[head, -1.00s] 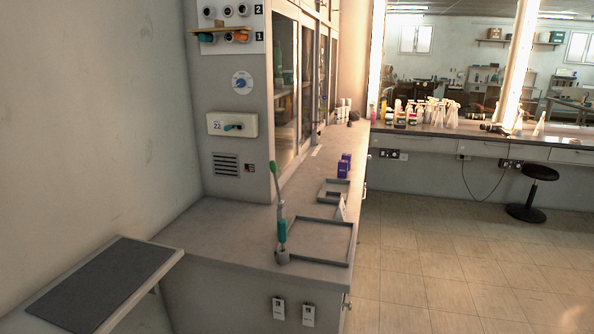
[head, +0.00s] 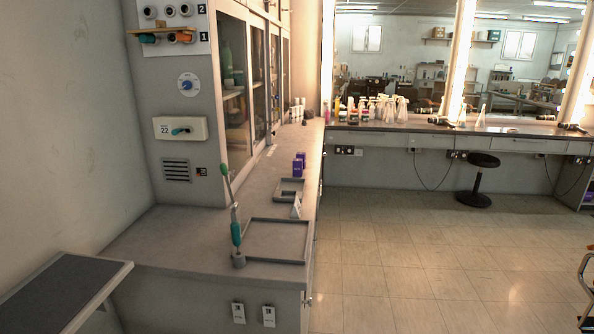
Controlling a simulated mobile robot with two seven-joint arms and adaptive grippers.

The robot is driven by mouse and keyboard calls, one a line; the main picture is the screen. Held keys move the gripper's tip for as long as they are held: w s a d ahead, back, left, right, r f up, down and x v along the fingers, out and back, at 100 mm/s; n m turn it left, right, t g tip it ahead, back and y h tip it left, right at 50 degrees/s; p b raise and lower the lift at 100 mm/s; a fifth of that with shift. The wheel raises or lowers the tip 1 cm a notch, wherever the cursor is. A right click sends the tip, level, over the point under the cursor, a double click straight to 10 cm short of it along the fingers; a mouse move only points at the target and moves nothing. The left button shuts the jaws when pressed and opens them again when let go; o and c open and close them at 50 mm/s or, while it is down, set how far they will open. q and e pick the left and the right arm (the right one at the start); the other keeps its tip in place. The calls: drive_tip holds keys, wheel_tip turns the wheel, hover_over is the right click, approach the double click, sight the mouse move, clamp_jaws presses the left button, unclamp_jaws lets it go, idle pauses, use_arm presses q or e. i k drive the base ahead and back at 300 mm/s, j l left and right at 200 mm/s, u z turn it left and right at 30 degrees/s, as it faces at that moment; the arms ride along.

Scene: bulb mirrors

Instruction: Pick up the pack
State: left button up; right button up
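Two small purple boxes, which may be the pack, stand close together on the grey counter (head: 170,236) in the head view. The nearer purple box (head: 297,169) partly hides the farther purple box (head: 301,157). They stand just behind a small grey tray. Neither of my grippers shows in the head view.
A large shallow tray (head: 277,261), a small tray (head: 290,181), a white wedge-shaped card (head: 296,208) and a green-and-teal brush in a holder (head: 237,240) are on the counter. A dark-topped side table (head: 60,292) juts in at lower left. A black stool (head: 476,178) stands by the far counter. The tiled floor at right is open.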

sight(297, 162)
drive_tip(key=i+l+z, duration=0.25)
drive_tip(key=l, duration=0.15)
drive_tip(key=i+l+z, duration=0.5)
drive_tip(key=i+l, duration=0.2)
drive_tip(key=i+l+z, duration=0.2)
drive_tip(key=i, duration=0.45)
drive_tip(key=i+u, duration=0.35)
drive_tip(key=i, duration=0.3)
drive_tip(key=i+l+u, duration=0.35)
drive_tip(key=i, duration=0.3)
drive_tip(key=i+u, duration=0.45)
drive_tip(key=i+l+u, duration=0.35)
drive_tip(key=i+u, duration=0.15)
drive_tip(key=i+l+u, duration=0.3)
drive_tip(key=u, duration=0.15)
drive_tip(key=i+l+u, duration=0.45)
drive_tip(key=k+l, duration=0.05)
